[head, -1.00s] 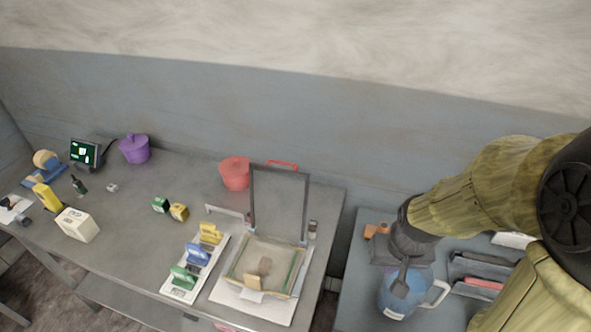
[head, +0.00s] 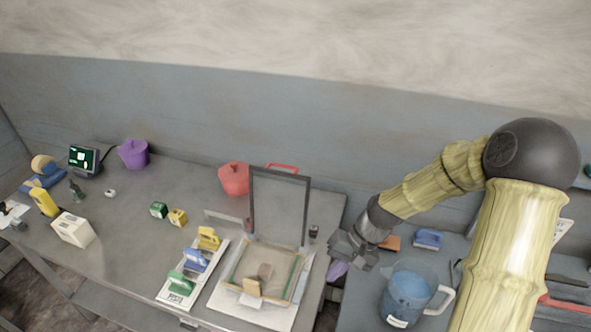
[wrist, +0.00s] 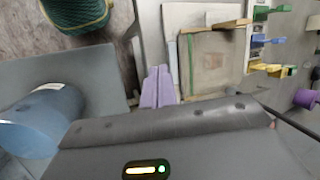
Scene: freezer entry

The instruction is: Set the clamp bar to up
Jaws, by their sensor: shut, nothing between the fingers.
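The hinged-frame fixture stands on the left table, its white base (head: 228,312) flat and its dark frame (head: 252,205) standing upright at the back. A wood-edged bed with a small tan block lies in front of the frame. A pale grey bar (head: 226,219) shows just left of the frame; I cannot tell for sure which part is the clamp bar. My gripper (head: 337,270), with purple fingers, is right of the fixture, over the gap between the tables, apart from it. In the wrist view the fingers (wrist: 158,86) are together and empty, with the fixture bed (wrist: 212,62) beyond.
Yellow, blue and green clips stand on a white strip (head: 166,299) left of the fixture. A red pot (head: 234,179) is behind it. A blue pitcher (head: 408,295) stands on the right table, close to my arm. A green basket (wrist: 80,12) is on the floor.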

